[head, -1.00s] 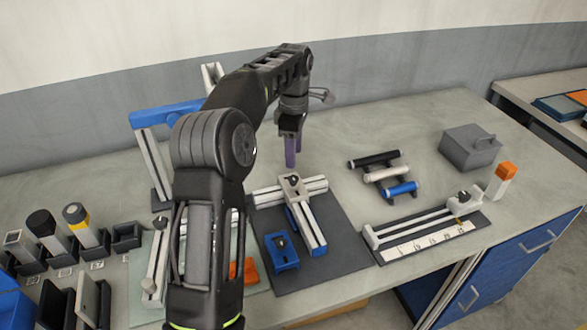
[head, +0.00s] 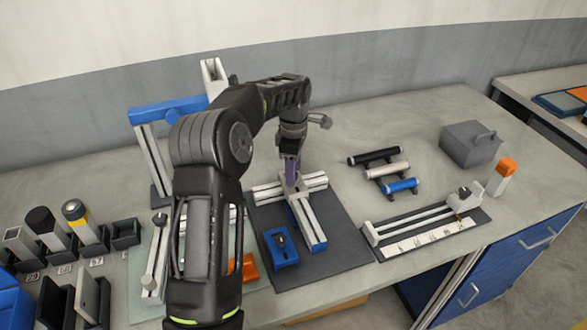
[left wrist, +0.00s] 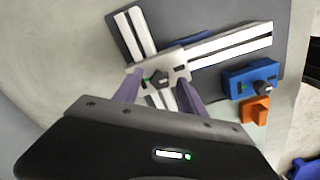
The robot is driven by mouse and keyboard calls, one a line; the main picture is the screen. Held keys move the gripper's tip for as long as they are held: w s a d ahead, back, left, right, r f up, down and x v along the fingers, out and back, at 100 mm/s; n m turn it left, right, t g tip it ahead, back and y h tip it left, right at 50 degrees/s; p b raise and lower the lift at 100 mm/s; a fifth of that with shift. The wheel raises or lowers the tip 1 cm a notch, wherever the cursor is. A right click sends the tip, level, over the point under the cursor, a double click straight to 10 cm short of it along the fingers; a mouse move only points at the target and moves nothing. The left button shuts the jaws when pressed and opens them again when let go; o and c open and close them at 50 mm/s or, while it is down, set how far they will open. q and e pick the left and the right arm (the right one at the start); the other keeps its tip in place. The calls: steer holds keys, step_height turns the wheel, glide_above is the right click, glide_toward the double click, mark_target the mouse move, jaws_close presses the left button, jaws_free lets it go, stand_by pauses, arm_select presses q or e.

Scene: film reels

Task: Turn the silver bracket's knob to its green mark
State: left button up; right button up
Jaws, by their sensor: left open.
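The silver bracket (left wrist: 176,64) sits where two pale rails cross on a dark mat. My left gripper (head: 291,178) is open and points down over the bracket in the head view. In the left wrist view its purple fingers (left wrist: 159,82) stand on either side of the knob, apart from each other. I cannot tell whether they touch it. In the head view the fingers largely hide the knob. My right gripper is not in view.
A blue bracket (head: 281,250) with its own dark knob lies on the same dark mat (head: 335,262), near an orange piece (left wrist: 255,110). A scaled slide (head: 420,225) and several cylinders (head: 388,170) lie to the right. Bare table lies behind the mat.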

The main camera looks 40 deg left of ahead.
arm_select(q)
jaws_close()
stand_by(0.4)
